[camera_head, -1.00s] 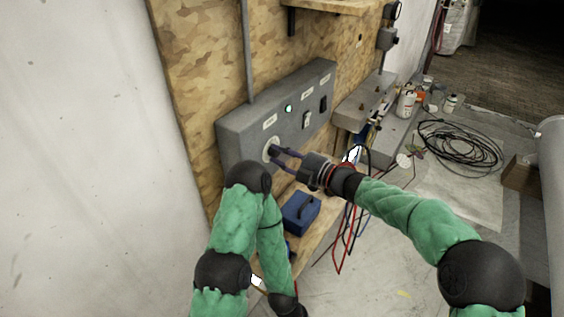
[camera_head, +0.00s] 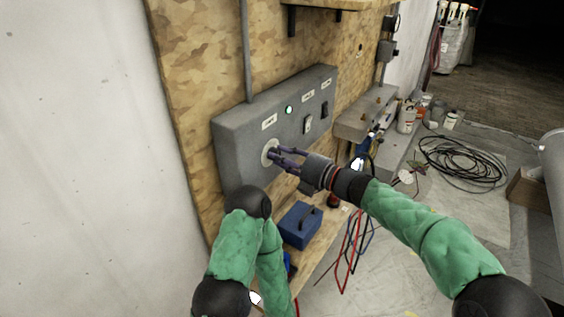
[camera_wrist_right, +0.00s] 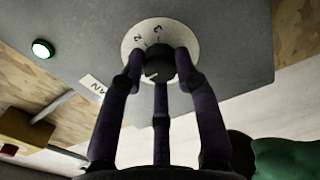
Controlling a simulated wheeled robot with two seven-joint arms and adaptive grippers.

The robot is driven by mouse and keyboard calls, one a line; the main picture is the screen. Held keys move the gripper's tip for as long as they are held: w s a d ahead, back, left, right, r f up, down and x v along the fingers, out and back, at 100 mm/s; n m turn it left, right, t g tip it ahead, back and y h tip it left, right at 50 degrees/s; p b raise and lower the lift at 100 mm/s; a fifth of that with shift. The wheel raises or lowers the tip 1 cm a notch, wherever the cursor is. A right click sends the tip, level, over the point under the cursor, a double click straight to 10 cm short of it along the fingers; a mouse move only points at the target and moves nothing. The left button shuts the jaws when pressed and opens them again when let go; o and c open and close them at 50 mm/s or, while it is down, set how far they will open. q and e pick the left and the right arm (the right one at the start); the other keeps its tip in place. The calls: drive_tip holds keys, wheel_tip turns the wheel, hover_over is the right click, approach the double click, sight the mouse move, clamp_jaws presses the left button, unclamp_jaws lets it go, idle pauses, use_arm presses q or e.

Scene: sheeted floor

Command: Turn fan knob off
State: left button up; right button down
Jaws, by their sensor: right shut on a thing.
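The fan knob (camera_wrist_right: 157,66) is a dark round knob on a pale dial plate (camera_head: 269,153) with numerals, on the front of a grey control box (camera_head: 238,141). My right gripper (camera_head: 276,155) reaches in from the right and is shut on the knob. In the right wrist view the gripper's fingers (camera_wrist_right: 160,75) close around the knob from both sides, with a third finger in the middle. The knob's pointer direction is hard to read. My left arm is folded at the bottom of the head view, and its gripper is out of sight.
The box also carries a lit green lamp (camera_head: 289,110) and switches (camera_head: 308,124). A blue toolbox (camera_head: 300,225) sits on a wooden shelf below. Red and blue cables hang beside it. A black cable coil (camera_head: 462,162) lies on the floor to the right.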

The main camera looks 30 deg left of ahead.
drive_tip(key=shift+f, duration=0.2)
idle(0.4)
drive_tip(key=c, duration=0.9)
unclamp_jaws()
drive_tip(key=shift+w+r, duration=0.1)
drive_tip(key=shift+d, duration=0.1)
drive_tip(key=s+d, duration=0.1)
drive_tip(key=d, duration=1)
drive_tip(key=shift+d, duration=0.4)
